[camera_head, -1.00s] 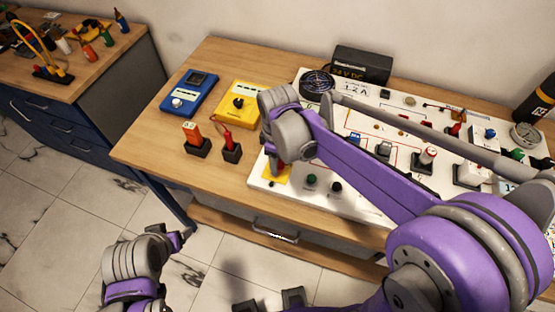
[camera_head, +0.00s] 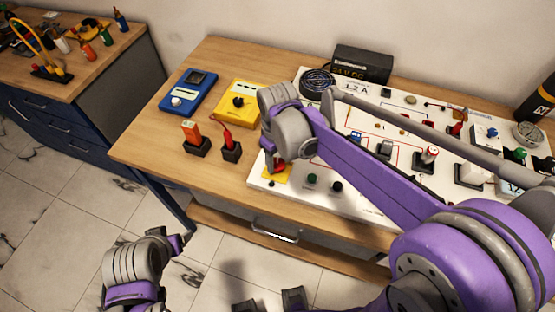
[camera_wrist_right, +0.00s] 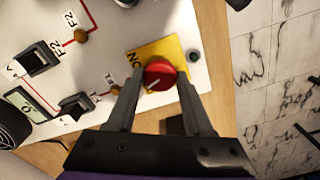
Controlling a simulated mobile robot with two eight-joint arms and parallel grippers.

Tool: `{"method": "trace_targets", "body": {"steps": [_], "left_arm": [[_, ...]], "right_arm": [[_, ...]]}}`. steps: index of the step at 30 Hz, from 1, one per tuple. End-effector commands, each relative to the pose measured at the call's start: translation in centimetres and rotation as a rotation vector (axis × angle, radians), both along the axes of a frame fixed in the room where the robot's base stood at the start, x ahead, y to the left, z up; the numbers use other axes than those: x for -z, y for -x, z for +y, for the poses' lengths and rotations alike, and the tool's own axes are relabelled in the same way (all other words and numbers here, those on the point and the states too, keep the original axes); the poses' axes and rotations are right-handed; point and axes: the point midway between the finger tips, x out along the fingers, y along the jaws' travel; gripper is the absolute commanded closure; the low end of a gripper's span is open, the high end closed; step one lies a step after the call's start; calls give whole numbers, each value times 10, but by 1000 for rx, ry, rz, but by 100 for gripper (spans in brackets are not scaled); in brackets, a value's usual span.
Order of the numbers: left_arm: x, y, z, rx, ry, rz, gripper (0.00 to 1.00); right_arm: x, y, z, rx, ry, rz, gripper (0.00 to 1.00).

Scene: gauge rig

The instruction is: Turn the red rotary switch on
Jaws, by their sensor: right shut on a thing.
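The red rotary switch (camera_wrist_right: 160,73) is a round red knob with a white line on a yellow plate (camera_wrist_right: 146,52) at the white panel's edge. In the right wrist view its line points to the lower left, and "ON" is printed left of the knob. My right gripper (camera_wrist_right: 158,80) has one finger on each side of the knob and is shut on it.
The white panel (camera_head: 355,203) carries several switches, meters and plugs. Left of it stand a yellow meter (camera_head: 254,97), a blue meter (camera_head: 203,80) and two plugs in black holders (camera_head: 197,148). A black power supply (camera_head: 362,65) stands behind. The table's left front is clear.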

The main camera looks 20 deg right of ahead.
Motion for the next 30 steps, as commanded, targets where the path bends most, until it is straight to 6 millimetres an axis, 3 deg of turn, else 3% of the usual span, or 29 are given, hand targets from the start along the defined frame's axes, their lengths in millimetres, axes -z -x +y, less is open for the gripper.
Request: {"method": "trace_targets", "body": {"steps": [30], "left_arm": [[14,5,0,0,0,8,26]], "right_arm": [[0,0,0,924,1,-1,100]]}}
